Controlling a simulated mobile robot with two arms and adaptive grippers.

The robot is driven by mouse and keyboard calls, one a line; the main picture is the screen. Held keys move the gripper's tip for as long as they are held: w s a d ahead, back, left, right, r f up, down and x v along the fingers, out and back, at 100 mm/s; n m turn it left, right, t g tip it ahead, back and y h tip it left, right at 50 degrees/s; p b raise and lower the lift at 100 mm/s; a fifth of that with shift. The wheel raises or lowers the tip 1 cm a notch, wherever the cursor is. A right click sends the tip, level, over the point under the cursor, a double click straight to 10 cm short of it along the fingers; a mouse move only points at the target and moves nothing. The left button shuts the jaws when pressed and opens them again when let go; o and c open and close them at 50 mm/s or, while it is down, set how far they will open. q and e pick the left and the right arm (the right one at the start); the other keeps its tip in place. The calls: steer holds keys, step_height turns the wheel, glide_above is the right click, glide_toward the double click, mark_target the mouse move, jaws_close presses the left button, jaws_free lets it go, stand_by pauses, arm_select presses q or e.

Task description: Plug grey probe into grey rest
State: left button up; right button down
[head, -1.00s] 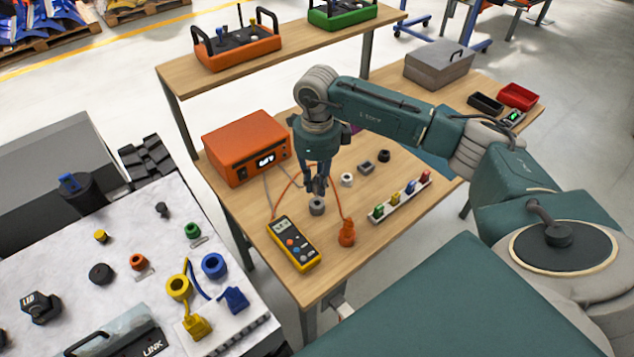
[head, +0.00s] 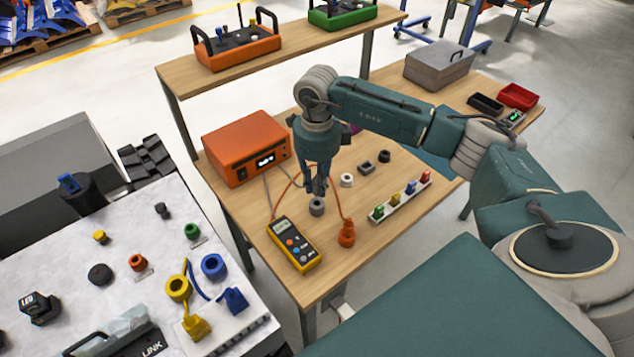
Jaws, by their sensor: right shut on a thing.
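My right gripper (head: 317,188) points straight down over the wooden bench. It is shut on the grey probe, which is mostly hidden between the fingers. The grey rest (head: 317,208), a short round grey socket, stands on the bench directly under the fingertips. From this view I cannot tell whether the probe tip is in the rest's opening or just above it. My left gripper is not in view.
A yellow multimeter (head: 293,247) and an orange probe (head: 347,234) lie close to the rest. An orange instrument box (head: 246,148) with cables stands left. A white ring (head: 346,180), other small sockets and a strip of coloured plugs (head: 400,196) are to the right.

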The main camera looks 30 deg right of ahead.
mark_target(317, 194)
steer(key=shift+f+b, duration=1.75)
steer(key=shift+f, duration=0.55)
steer(key=c, duration=1.5)
jaws_free()
step_height(317, 194, up, 12)
steer(key=shift+r, duration=0.1)
